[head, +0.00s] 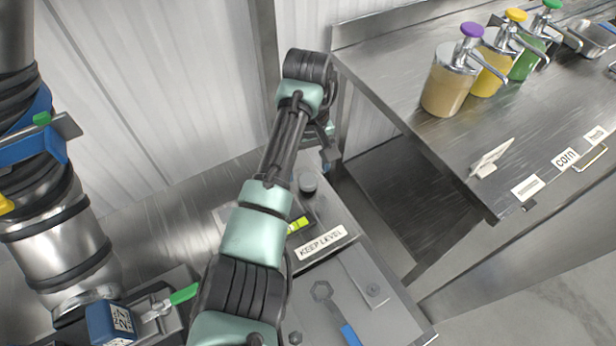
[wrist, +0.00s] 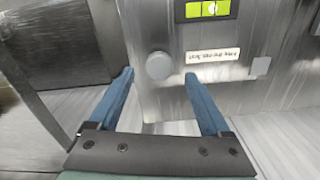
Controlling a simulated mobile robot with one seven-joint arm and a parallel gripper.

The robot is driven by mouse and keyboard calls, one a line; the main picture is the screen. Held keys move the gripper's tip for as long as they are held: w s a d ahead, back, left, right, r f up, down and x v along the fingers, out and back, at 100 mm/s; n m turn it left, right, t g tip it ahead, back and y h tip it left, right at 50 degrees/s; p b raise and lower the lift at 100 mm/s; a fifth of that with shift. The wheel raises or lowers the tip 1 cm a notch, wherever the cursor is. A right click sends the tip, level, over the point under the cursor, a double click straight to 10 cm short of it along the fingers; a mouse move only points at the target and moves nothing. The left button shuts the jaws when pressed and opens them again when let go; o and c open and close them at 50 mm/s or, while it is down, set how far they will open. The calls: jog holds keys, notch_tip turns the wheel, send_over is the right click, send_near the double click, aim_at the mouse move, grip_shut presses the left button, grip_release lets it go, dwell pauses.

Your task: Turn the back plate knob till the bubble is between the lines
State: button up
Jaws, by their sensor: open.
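A round grey knob (wrist: 159,66) sits on a metal plate in the wrist view. The two blue fingers of my gripper (wrist: 159,76) are open, one to each side of the knob with clear gaps; nothing is held. A yellow-green bubble level (wrist: 208,9) is above and right of the knob at the picture's top edge. In the head view the level (head: 298,224) is partly behind my arm, and a grey knob (head: 308,182) stands behind it. My gripper (head: 328,155) is mostly hidden there.
A "KEEP LEVEL" label (head: 322,243) is in front of the level. A wrench with a blue handle (head: 335,312) lies on the front plate. A steel counter (head: 400,140) with pump jars (head: 448,85) stands to the right, across a gap.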

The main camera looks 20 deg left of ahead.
aim_at(308, 179)
notch_tip(308, 179, down, 5)
jog(key=shift+f, duration=0.1)
dwell(0.3)
grip_shut()
